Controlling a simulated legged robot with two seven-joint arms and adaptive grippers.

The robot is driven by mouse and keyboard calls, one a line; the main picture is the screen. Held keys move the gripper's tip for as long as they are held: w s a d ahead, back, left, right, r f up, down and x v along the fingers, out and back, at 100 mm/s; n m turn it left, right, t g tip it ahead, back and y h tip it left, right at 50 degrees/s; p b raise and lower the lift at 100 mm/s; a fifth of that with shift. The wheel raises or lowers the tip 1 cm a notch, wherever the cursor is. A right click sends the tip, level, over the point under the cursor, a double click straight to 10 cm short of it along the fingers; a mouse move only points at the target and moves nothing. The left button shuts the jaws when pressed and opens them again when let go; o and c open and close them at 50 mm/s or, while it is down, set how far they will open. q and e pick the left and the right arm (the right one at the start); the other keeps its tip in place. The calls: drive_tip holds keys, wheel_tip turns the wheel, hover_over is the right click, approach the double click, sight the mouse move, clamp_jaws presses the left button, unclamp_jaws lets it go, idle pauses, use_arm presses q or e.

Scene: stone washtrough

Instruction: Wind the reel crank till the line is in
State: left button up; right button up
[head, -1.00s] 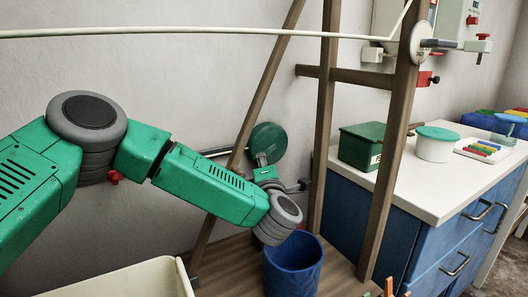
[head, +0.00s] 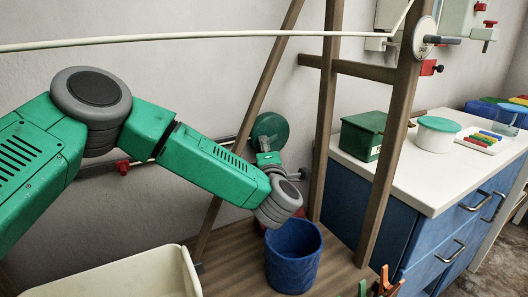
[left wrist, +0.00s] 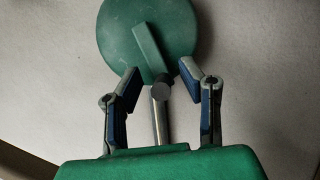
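A green round reel (head: 270,131) shows beyond my left wrist in the head view. In the left wrist view the reel (left wrist: 178,35) fills the top middle, with a green crank arm (left wrist: 150,52) across its face and a dark round knob (left wrist: 162,88) at the arm's lower end. My left gripper (left wrist: 161,75) is open, its two blue-padded fingers on either side of the knob with gaps visible. A pale line (head: 200,38) stretches across the top of the head view and bends upward near a post. My right gripper is not in view.
A wooden frame (head: 325,110) stands behind my arm. A blue bucket (head: 293,262) sits below my wrist and a cream basin (head: 120,275) at lower left. At right, a white counter (head: 425,190) holds a green box (head: 361,137) and a lidded tub (head: 436,138).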

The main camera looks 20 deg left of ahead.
use_arm(q)
drive_tip(key=shift+s, duration=0.2)
drive_tip(key=v, duration=1.1)
drive_tip(key=shift+s+d, duration=0.2)
drive_tip(key=shift+s, duration=0.1)
drive_tip(key=shift+f, duration=0.15)
